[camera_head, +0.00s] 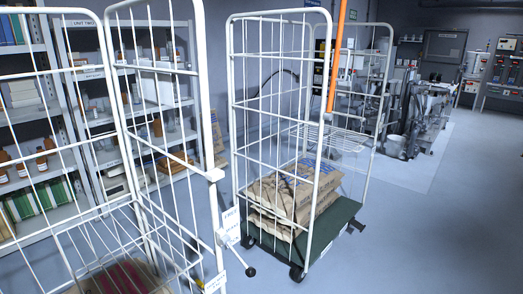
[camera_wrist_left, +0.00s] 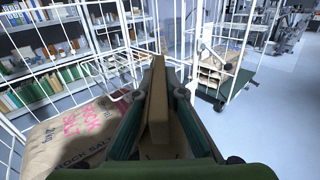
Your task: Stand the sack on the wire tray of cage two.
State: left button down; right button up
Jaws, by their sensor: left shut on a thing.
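In the left wrist view, my left gripper (camera_wrist_left: 158,95) is shut on a narrow, tan, flat-sided thing (camera_wrist_left: 157,108) standing up between its green fingers. I cannot tell whether this is a sack seen edge-on. A brown paper sack (camera_wrist_left: 75,135) with red and black print, reading rock salt, lies below and left of the gripper. In the head view, a wire tray (camera_head: 345,138) sits part-way up in the farther white cage (camera_head: 234,120), and looks empty. Several printed brown sacks (camera_head: 290,195) lie on that cage's green base (camera_head: 325,232). My right gripper is in neither view.
A nearer white wire cage (camera_head: 205,100) fills the left, with a brown sack (camera_head: 120,280) low inside. Shelves (camera_head: 95,75) with bottles and binders stand behind. An orange upright bar (camera_head: 337,60) crosses the farther cage. Grey floor (camera_head: 430,235) is clear at right.

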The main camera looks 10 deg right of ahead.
aim_at(342, 139)
jog(key=i+l+z, duration=0.5)
jog(key=l+z, duration=0.2)
jog(key=i+l+z, duration=0.2)
jog(key=i+z, duration=0.15)
jog(key=i+l+z, duration=0.3)
jog(key=i, duration=0.2)
jog(key=i+z, duration=0.3)
jog(key=i, duration=0.2)
jog(key=i+u, duration=0.25)
jog(key=i, duration=0.25)
jog(key=i+l+u, duration=0.25)
jog(key=i, duration=0.25)
jog(key=i+l+u, duration=0.15)
jog(key=i+u, duration=0.2)
jog(key=i+l+u, duration=0.55)
jog(key=u, duration=0.15)
